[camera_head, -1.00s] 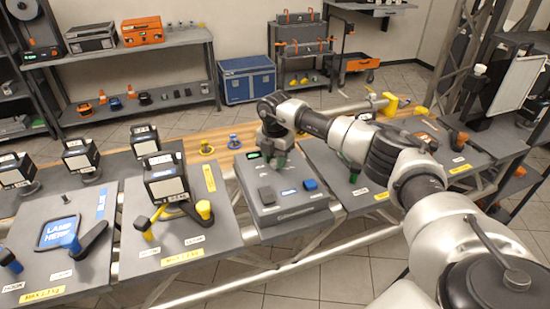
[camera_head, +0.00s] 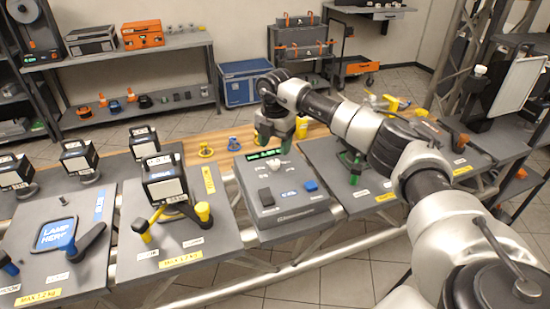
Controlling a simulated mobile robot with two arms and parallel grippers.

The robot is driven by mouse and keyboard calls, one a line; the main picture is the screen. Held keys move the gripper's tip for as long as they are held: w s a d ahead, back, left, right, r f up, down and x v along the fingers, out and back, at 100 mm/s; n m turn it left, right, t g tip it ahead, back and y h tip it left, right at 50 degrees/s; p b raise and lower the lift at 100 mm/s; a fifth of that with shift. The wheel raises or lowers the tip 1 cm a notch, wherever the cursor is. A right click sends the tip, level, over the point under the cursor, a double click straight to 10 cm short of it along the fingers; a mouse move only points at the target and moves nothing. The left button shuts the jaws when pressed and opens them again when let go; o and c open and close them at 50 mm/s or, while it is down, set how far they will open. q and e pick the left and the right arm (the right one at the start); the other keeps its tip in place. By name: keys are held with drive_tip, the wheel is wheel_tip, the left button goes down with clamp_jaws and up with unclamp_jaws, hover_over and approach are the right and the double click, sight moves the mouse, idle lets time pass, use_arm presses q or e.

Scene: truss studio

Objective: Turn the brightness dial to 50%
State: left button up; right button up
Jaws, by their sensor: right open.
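The grey control box (camera_head: 291,212) sits on the middle table panel. A pale knob (camera_head: 275,166), which appears to be the brightness dial, stands on its upper part, below a small green-lit display (camera_head: 264,155). The knob's exact setting is too small to read. My right gripper (camera_head: 275,146) is open and empty at the back edge of the box, apart from the knob. The box also has a dark switch (camera_head: 266,196), a small lit display (camera_head: 288,193) and a blue button (camera_head: 310,186). My left gripper is not in view.
Several lamp blocks stand to the left, one of them (camera_head: 167,186) near the box. My right arm crosses the right side.

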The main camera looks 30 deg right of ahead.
sight(275, 162)
wheel_tip(275, 162, up, 5)
drive_tip(key=shift+r+b, duration=0.1)
drive_tip(key=shift+b, duration=0.2)
idle(0.4)
